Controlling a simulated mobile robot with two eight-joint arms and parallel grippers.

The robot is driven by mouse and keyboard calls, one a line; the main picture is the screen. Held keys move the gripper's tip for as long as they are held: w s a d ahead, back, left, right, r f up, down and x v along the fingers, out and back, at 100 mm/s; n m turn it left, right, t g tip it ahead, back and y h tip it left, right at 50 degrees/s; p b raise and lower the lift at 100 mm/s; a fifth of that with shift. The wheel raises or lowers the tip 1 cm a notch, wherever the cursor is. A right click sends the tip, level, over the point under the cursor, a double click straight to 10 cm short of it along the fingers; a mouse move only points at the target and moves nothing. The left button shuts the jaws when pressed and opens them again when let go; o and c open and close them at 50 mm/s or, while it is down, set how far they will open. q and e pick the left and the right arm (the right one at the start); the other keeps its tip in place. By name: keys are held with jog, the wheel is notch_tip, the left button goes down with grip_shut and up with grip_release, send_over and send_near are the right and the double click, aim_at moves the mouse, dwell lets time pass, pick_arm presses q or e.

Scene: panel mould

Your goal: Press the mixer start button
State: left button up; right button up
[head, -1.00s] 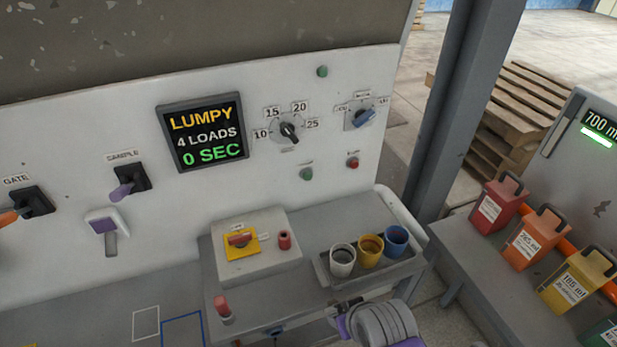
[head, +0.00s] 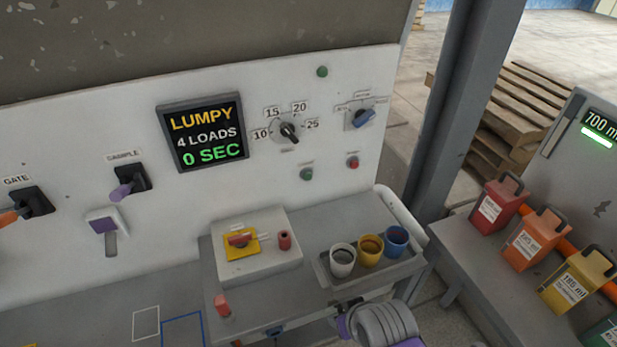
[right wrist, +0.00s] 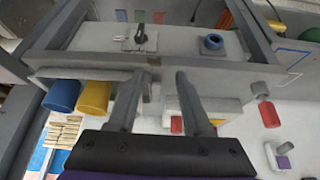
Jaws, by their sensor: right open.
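A green button (head: 306,174) sits on the white panel below the numbered dial (head: 289,131). A red button (head: 352,162) is to its right. Their small labels are too blurred to read, so I cannot confirm which one is the mixer start. The display (head: 203,134) reads LUMPY, 4 LOADS, 0 SEC. My right arm shows at the bottom of the head view, low in front of the cup tray and apart from the panel buttons. In the right wrist view my right gripper (right wrist: 161,80) is open, with nothing between its fingers. My left gripper is out of view.
A tray (head: 323,272) holds white, yellow and blue cups. A box with a red switch (head: 240,239) on a yellow plate stands left of it. A green round piece (head: 322,71) is higher on the panel. Coloured jugs (head: 535,238) stand at right beside a grey post (head: 462,90).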

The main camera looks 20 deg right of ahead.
grip_shut()
dwell(1.6)
